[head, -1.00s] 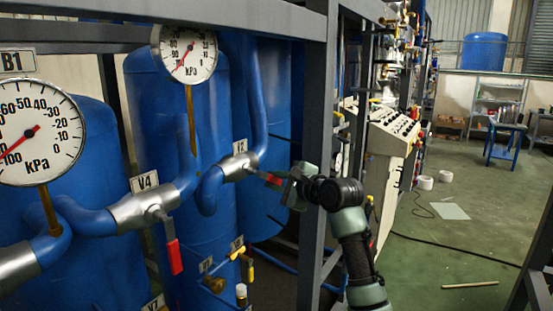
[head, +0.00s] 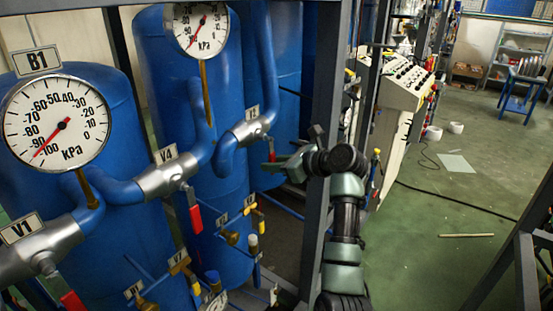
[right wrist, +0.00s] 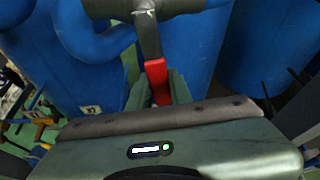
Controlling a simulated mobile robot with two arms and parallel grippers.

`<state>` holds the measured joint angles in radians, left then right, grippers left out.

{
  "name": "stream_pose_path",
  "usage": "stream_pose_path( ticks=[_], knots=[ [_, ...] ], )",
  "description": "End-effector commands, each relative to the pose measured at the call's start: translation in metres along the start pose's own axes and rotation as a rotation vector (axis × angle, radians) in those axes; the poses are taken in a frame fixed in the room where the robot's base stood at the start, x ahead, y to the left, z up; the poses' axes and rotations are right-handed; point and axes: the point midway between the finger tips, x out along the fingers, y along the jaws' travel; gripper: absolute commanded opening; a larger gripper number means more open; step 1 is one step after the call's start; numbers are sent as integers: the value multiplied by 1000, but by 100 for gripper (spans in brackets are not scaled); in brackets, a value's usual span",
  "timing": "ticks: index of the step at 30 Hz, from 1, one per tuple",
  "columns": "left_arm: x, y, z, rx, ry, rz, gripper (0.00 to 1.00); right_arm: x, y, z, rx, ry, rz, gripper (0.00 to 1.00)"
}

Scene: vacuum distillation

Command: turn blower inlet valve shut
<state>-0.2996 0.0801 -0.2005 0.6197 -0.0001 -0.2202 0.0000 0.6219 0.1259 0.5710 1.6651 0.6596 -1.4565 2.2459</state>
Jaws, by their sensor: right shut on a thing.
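The valve in my right gripper has a grey metal body (head: 252,130) on a blue pipe, with a small label above it too blurred to read for sure. Its red lever (head: 271,150) hangs down from the body. My right gripper (head: 279,164) is shut on this lever. In the right wrist view the red lever (right wrist: 157,78) stands between the two fingers (right wrist: 159,92), and the grey valve body (right wrist: 150,8) is at the top edge. The gripper partly hides the lever's end. My left gripper is not in view.
A grey frame post (head: 334,130) stands close behind my right arm. Valve V4 (head: 167,177) with a hanging red lever (head: 196,220) and two gauges (head: 56,122) are to the left. Small yellow-handled valves (head: 256,225) sit below. Floor at right is mostly clear.

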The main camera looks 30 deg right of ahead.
Motion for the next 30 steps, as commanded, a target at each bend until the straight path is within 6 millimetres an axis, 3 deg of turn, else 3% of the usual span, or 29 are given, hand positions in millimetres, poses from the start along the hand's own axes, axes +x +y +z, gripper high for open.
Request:
stream_pose_path(
  ticks=[9, 25, 26, 27, 28, 30],
  knots=[
    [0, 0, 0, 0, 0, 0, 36, 1, 10, 0, 108, 1, 47, 0],
    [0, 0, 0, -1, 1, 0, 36, 1, 12, 0, 131, 2, 57, 0],
    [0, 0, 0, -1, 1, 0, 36, 1, 12, 0, 130, 2, 57, 26],
    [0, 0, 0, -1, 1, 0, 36, 1, 12, 0, 130, 2, 57, 37],
    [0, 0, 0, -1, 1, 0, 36, 1, 12, 0, 129, 2, 56, 42],
    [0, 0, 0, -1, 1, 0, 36, 0, 12, 0, 128, 1, 55, 42]
  ],
)
